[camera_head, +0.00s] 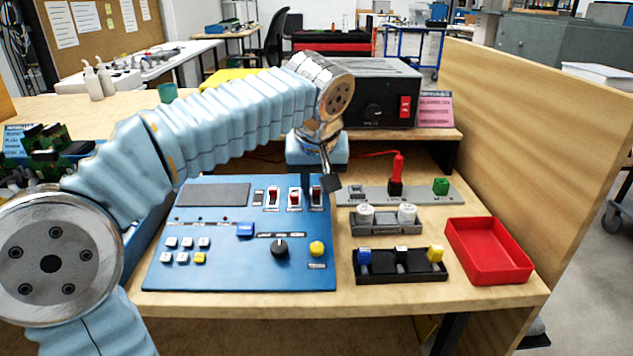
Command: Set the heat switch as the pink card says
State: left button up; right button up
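The pink card (434,108) stands at the back right on the raised shelf; its text is too small to read. The blue panel (215,265) lies on the table. It has a row of red-and-white rocker switches: a left one (272,196), a middle one (294,198) and a right one (316,196). Their labels are too small to read, so I cannot tell which is the heat switch. My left gripper (311,184) points down just above the right end of this row. Its fingers are partly hidden, and I cannot tell contact or opening. My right gripper is out of view.
A black box (373,92) with a red switch stands on the shelf. Right of the panel are a grey strip with a red plug (396,178), a holder with white caps (385,224), a black tray (400,268) and an empty red bin (488,251). A wooden wall (540,130) closes the right side.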

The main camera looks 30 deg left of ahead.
pick_arm(q)
grip_shut()
jog(key=shift+s+d+f+b, duration=0.25)
jog(key=shift+s+d+b, duration=0.25)
jog(key=shift+s, duration=0.35)
grip_release()
jog(key=p+v, duration=0.3)
jog(key=v, duration=1.1)
